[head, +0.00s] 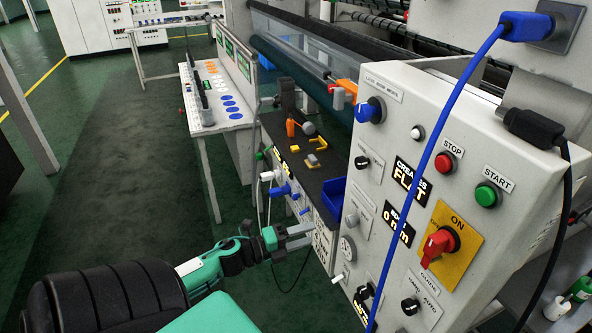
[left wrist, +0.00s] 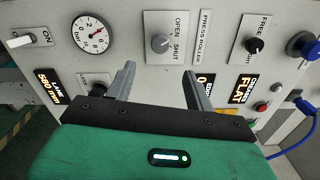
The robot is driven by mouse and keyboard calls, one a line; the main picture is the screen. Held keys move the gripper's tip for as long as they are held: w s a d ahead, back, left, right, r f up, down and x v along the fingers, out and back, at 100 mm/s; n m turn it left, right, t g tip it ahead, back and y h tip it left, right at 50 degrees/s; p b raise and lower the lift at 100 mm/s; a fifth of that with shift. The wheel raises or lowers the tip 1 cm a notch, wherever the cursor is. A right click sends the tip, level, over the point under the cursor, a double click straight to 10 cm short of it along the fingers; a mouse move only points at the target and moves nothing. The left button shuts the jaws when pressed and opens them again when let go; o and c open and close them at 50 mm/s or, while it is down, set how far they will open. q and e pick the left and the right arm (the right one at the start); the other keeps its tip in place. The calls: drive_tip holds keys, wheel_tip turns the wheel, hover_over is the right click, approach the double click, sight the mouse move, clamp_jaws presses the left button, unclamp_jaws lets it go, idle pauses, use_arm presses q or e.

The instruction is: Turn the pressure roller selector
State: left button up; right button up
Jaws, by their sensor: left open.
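The pressure roller selector (left wrist: 160,43) is a grey knob on a white plate marked OPEN and SHUT, next to a PRESS ROLLER label (left wrist: 205,35), in the left wrist view. It also shows on the panel face in the head view (head: 352,219). I cannot tell its exact pointer setting. My left gripper (head: 290,238) is open and empty, left of the panel in the head view. In the left wrist view its fingers (left wrist: 160,88) stand apart below the selector, which lies between their lines. No contact shows. My right gripper is not in view.
A dial gauge (left wrist: 94,35) and a black knob marked FREE (left wrist: 254,45) flank the selector. A red emergency-style selector (head: 438,245) and a blue cable (head: 440,130) are on the panel. A blue bin (head: 330,197) stands beside it. The green floor at left is clear.

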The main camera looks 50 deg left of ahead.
use_arm(q)
drive_tip(key=shift+v, duration=0.9)
drive_tip(key=s+a+f+n+g+y, duration=0.1)
drive_tip(key=a+f+n+y, duration=0.15)
drive_tip(key=f, duration=0.45)
drive_tip(key=s+a+f+n+y, duration=0.1)
drive_tip(key=f+n+y, duration=0.1)
drive_tip(key=f+n, duration=0.35)
drive_tip(key=s+a+f+n+g+y, duration=0.1)
drive_tip(key=a+f+n+y, duration=0.1)
drive_tip(key=f, duration=0.7)
drive_tip(key=s+d+f+n+g+y, duration=0.1)
drive_tip(key=s+f+n+g, duration=0.2)
drive_tip(key=f, duration=0.6)
drive_tip(key=s+d+f+n+g+y, duration=0.1)
drive_tip(key=s+f+n, duration=0.1)
drive_tip(key=s+f, duration=0.45)
drive_tip(key=s+d+f+n+g, duration=0.3)
drive_tip(key=s+d+f+g, duration=0.1)
drive_tip(key=s+d+f, duration=0.5)
drive_tip(key=s+d+f+n+g+h, duration=0.1)
drive_tip(key=s+d+f+n+g, duration=0.3)
drive_tip(key=s+d+f, duration=0.6)
drive_tip(key=s+f+g, duration=0.1)
drive_tip(key=s+f, duration=0.3)
drive_tip(key=s, duration=0.2)
drive_tip(key=shift+d+f+g, duration=0.2)
drive_tip(key=shift+f+g, duration=0.05)
drive_tip(key=shift+g, duration=0.05)
drive_tip(key=shift+h, duration=0.25)
